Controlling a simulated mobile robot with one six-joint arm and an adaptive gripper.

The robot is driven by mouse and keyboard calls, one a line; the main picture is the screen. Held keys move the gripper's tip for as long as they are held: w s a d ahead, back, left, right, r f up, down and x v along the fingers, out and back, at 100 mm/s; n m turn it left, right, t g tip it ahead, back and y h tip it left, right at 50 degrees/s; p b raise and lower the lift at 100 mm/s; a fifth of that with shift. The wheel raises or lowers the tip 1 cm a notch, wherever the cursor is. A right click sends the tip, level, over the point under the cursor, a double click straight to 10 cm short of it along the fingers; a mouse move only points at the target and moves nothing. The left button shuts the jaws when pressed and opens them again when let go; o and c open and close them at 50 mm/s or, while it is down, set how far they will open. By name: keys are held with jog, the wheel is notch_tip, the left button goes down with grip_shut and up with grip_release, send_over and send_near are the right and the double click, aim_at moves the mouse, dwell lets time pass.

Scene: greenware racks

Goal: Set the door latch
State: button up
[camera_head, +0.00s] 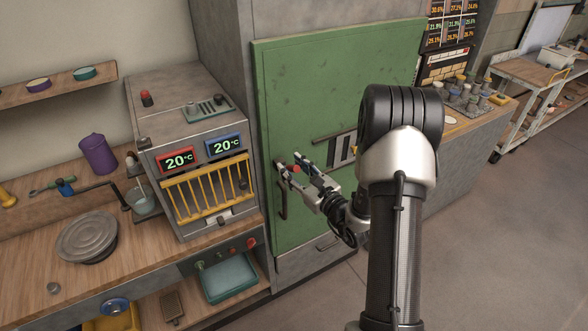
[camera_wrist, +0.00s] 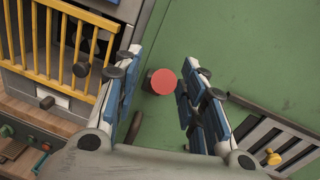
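The green door (camera_head: 300,90) fills the middle of the head view and is flat against its grey frame. A round red knob on a dark stem, which looks like the latch (camera_wrist: 162,82), sits near the door's left edge. In the head view a bit of red (camera_head: 296,168) shows between the fingers. My gripper (camera_wrist: 164,72) is open, with one finger on each side of the red knob and visible gaps to both. In the head view my gripper (camera_head: 291,164) is close to the door. A dark vertical handle (camera_head: 283,204) is just below; my fingers partly hide this area.
A slotted vent (camera_head: 342,150) is right of the gripper, with a yellow knob (camera_wrist: 272,157) near it in the wrist view. A grey cabinet (camera_head: 165,110) with a yellow barred guard (camera_head: 207,188) stands close on the left. Open floor (camera_head: 480,250) lies to the right.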

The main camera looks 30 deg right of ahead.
jog(key=shift+c, duration=0.2)
grip_shut()
dwell(0.6)
